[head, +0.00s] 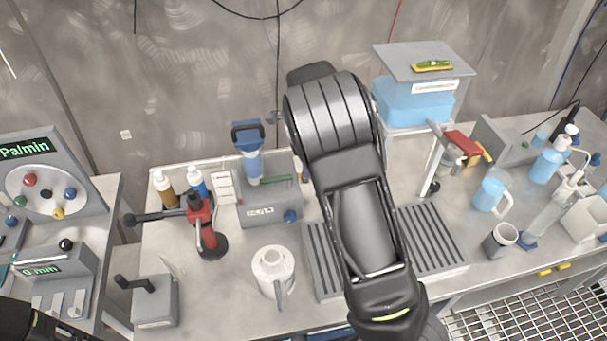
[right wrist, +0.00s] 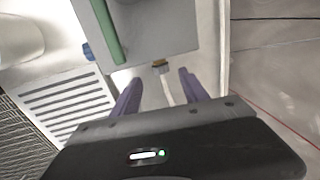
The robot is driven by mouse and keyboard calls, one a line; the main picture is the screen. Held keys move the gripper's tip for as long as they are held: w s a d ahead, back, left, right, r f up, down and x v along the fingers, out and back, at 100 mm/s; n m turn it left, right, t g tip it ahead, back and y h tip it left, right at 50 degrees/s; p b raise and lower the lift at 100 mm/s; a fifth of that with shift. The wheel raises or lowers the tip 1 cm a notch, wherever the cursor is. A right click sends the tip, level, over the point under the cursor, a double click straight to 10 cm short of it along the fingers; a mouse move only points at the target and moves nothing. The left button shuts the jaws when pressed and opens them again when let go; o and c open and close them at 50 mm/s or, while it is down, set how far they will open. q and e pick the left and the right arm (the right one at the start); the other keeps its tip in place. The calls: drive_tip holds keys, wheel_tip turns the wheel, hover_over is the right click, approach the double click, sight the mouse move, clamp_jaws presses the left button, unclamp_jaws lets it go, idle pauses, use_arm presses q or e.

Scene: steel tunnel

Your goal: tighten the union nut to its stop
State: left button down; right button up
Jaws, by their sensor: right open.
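In the right wrist view, a small brass-coloured fitting (right wrist: 162,64), which looks like the union nut, sits at the edge of a grey box (right wrist: 170,25). A pale tube (right wrist: 166,88) runs from it back between my fingers. My right gripper (right wrist: 160,76) is open. Its two purple fingers stand apart on either side of the tube, with the fitting just ahead of the tips. I see no contact. In the head view my right arm hides the gripper and the fitting. My left gripper is out of view.
The grey box (head: 258,206) carries a green tube (head: 277,179) and a blue knob (head: 291,215). A slotted drain plate (head: 436,238) lies under my arm. A white jug (head: 272,270) and red clamp-like tool (head: 207,225) stand left. A blue tank (head: 412,100) stands behind, right.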

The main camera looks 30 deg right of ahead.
drive_tip(key=f, duration=0.2)
drive_tip(key=f+p, duration=0.1)
drive_tip(key=f, duration=0.2)
drive_tip(key=w+f, duration=0.1)
drive_tip(key=f, duration=0.1)
drive_tip(key=shift+d+f, duration=0.15)
drive_tip(key=shift+f, duration=0.2)
drive_tip(key=shift+c, duration=0.5)
clamp_jaws()
